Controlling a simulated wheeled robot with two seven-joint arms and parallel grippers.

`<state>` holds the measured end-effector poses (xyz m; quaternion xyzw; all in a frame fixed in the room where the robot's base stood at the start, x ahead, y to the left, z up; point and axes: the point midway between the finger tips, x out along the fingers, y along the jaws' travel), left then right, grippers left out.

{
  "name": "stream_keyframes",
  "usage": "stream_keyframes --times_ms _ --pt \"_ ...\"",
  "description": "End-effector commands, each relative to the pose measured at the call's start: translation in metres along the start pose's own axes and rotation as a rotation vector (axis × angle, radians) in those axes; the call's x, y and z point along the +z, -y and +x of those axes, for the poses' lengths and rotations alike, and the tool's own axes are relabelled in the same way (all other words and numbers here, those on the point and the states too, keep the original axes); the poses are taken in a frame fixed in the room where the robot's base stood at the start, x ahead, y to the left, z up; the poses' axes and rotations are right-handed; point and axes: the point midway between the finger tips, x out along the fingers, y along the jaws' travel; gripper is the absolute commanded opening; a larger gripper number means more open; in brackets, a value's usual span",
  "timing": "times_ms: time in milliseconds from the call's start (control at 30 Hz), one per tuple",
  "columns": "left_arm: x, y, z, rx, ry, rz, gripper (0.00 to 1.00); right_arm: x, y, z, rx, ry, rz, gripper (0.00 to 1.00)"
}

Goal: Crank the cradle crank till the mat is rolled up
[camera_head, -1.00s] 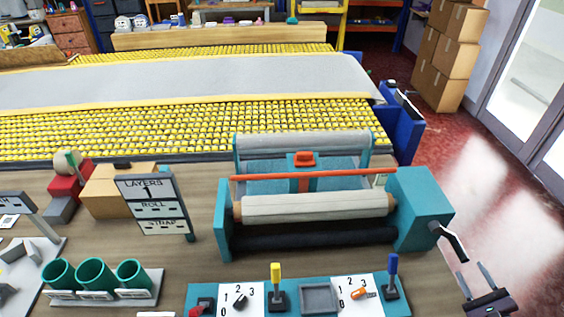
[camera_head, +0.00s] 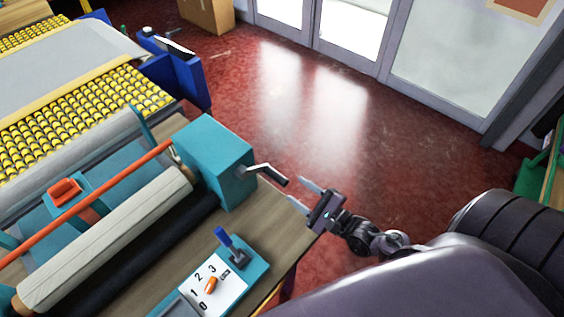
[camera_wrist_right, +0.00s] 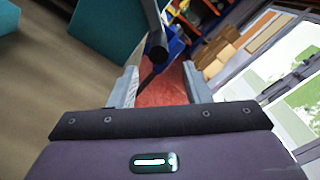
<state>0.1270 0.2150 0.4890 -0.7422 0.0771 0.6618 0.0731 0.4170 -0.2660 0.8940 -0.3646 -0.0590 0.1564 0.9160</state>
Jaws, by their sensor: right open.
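The cradle crank (camera_head: 266,173) sticks out from the right side of the teal gearbox (camera_head: 216,160), with a dark handle at its end. In the right wrist view the crank's dark handle (camera_wrist_right: 157,45) reaches down toward the space between my fingers. The rolled pale mat (camera_head: 105,243) lies along the cradle under an orange bar (camera_head: 95,205). My right gripper (camera_head: 304,194) is open, just right of the crank handle and close to it; its jaws are not closed on it. The right wrist view also shows the open gripper (camera_wrist_right: 158,88). My left gripper is out of view.
A control panel with a blue lever (camera_head: 232,246) and a numbered dial (camera_head: 211,285) sits on the table in front of the cradle. Yellow rollers (camera_head: 110,105) and a blue post (camera_head: 178,70) stand behind. Red floor (camera_head: 330,110) is open to the right.

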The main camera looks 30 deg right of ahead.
Motion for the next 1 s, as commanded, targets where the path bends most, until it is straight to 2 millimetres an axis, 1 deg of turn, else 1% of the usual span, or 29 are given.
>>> stream_keyframes --times_ms 67,167,300,400,500,600,800,900,933,1000 --pt "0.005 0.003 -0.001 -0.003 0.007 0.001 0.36 0.004 -0.001 0.003 -0.003 0.002 0.003 0.44" --pt "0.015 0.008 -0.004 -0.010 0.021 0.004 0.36 0.005 0.001 0.014 -0.005 0.005 0.003 0.44" --pt "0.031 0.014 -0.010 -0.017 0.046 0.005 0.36 0.005 0.002 0.038 -0.005 0.005 0.002 0.44" --pt "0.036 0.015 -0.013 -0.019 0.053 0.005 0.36 0.005 0.002 0.054 -0.004 0.004 0.001 0.44" --pt "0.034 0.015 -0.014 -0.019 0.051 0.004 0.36 0.004 0.001 0.066 -0.004 0.003 0.001 0.44" --pt "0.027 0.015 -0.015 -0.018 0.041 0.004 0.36 0.004 0.001 0.073 -0.002 0.002 0.001 0.44" --pt "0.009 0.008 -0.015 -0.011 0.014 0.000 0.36 0.003 0.000 0.077 -0.002 0.001 0.001 0.44" --pt "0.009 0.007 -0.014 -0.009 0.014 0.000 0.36 0.003 0.000 0.076 -0.002 0.001 0.001 0.44" --pt "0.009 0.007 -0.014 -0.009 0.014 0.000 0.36 0.003 0.000 0.076 -0.002 0.001 0.000 0.43" --pt "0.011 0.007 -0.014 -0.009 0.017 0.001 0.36 0.003 0.000 0.076 -0.002 0.001 0.000 0.34"
